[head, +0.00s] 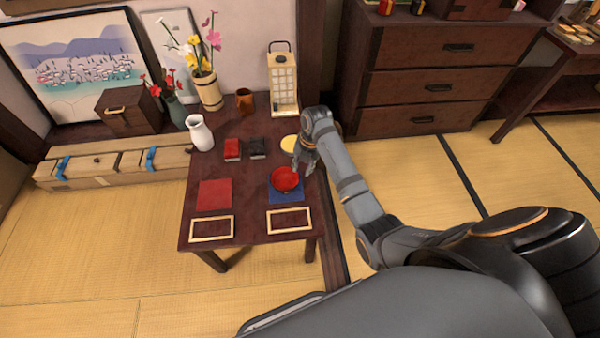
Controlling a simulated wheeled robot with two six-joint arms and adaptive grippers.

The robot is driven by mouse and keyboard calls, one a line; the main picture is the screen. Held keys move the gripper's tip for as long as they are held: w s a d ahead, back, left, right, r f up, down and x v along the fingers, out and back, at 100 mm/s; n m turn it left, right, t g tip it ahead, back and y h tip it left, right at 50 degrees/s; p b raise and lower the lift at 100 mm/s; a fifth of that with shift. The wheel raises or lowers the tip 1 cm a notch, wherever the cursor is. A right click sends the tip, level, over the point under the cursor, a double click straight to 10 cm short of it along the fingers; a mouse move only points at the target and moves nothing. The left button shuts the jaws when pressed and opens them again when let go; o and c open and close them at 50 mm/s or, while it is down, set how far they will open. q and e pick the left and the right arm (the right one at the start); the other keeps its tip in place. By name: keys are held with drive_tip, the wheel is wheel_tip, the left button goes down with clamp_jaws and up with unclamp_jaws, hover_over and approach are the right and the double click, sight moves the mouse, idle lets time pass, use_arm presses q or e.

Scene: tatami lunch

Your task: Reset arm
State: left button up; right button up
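My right gripper (304,164) hangs over the right side of the low dark table (240,180), just behind a red bowl (286,179). Its fingers point down and look spread apart, with nothing seen between them. I cannot tell whether a fingertip touches the bowl's rim. The bowl sits upright on a blue mat (287,196). My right arm reaches in from the lower right. My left gripper is not in view.
The table also holds a red mat (215,194), two pale frames (211,228) (289,220), a red box (232,149), a black box (257,148), a yellow disc (289,143), a white vase (200,132) and a lantern (283,80). Drawers (430,87) stand behind right.

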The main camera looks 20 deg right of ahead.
drive_tip(key=shift+s+d+r, duration=0.1)
drive_tip(key=shift+r, duration=0.5)
